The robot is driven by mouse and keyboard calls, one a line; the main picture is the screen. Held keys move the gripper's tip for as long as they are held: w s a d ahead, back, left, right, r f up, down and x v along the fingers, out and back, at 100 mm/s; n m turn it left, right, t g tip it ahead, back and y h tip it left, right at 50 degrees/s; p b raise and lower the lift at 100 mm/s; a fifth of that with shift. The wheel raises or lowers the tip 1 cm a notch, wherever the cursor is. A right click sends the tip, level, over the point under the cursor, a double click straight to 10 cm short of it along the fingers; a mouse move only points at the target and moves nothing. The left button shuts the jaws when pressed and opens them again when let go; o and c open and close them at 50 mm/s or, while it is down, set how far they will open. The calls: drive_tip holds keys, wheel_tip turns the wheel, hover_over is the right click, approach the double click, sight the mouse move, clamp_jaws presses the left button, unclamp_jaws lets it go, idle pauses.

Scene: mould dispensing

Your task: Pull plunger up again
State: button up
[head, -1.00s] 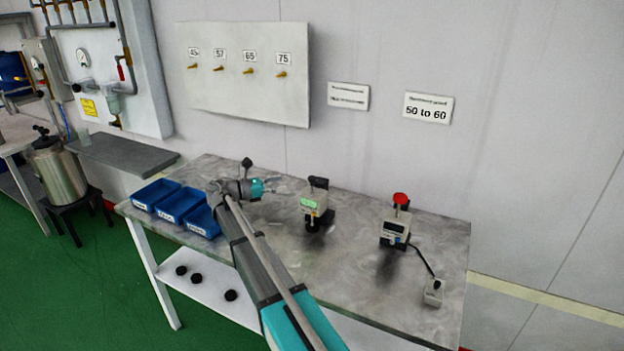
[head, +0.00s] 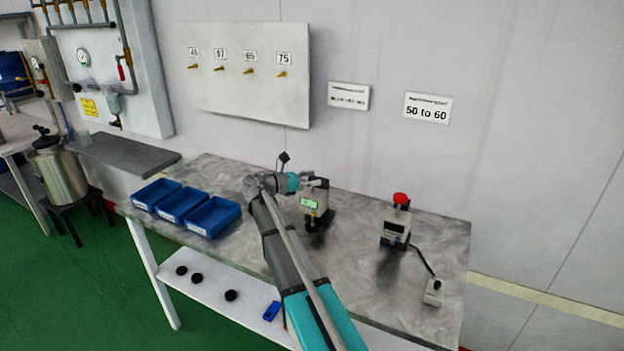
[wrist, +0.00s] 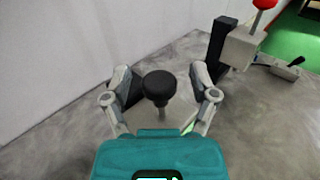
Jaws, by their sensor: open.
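The device with the green display (head: 311,204) stands on the metal table in the head view. Its plunger has a round black knob (wrist: 159,86), seen from above in the wrist view. My gripper (wrist: 161,78) is open, with one finger on each side of the knob and clear gaps between. In the head view my gripper (head: 309,182) is at the top of this device and hides the knob there. Whether the fingers are level with the knob is hard to tell.
A second device with a red knob (head: 400,198) stands to the right, cabled to a small box (head: 433,292). Three blue bins (head: 211,219) sit at the left of the table (head: 350,290). The wall is close behind.

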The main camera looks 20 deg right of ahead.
clamp_jaws()
drive_tip(key=shift+r+p, duration=0.95)
drive_tip(key=shift+p, duration=0.05)
unclamp_jaws()
drive_tip(key=shift+a, duration=0.1)
drive_tip(key=w+a, duration=0.1)
drive_tip(key=a, duration=1)
drive_tip(key=shift+w+a, duration=0.15)
drive_tip(key=shift+a, duration=0.25)
